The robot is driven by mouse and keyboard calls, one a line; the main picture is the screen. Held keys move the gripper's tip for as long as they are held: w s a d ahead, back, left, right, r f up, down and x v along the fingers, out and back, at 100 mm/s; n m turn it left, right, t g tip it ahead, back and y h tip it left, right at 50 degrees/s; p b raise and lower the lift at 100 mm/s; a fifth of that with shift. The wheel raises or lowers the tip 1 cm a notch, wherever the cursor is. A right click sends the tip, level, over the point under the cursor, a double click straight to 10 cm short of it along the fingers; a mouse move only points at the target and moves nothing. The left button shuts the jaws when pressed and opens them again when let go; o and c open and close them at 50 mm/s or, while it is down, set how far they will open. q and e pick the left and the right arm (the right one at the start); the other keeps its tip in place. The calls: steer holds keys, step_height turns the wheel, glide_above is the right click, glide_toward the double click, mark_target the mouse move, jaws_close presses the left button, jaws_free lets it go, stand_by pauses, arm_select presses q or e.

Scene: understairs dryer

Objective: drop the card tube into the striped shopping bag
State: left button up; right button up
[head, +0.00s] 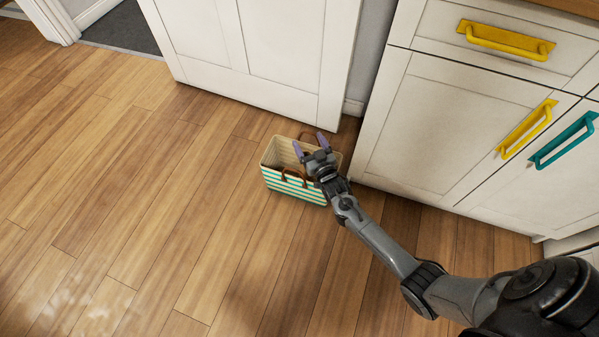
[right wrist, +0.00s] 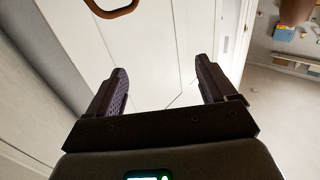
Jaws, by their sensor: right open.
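The striped shopping bag (head: 285,184), cream with teal stripes and brown handles, stands upright on the wooden floor in the head view. My right gripper (head: 310,146) is over the bag's opening, with its two purple fingers spread apart. In the right wrist view the same gripper (right wrist: 161,70) is open with nothing between its fingers. A brown loop, which looks like a bag handle (right wrist: 112,11), shows at the top of that view. I see no card tube in either view. My gripper and the bag's walls hide part of the bag's inside. My left gripper is not in view.
A white panelled door (head: 255,55) stands behind the bag. White cabinets (head: 430,130) with yellow handles and a teal handle (head: 563,140) are close on the right. The wooden floor (head: 130,200) to the left and in front is clear.

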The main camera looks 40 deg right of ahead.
steer(key=p+v, duration=0.2)
steer(key=v, duration=0.5)
steer(key=shift+p, duration=0.35)
steer(key=shift+w, duration=0.1)
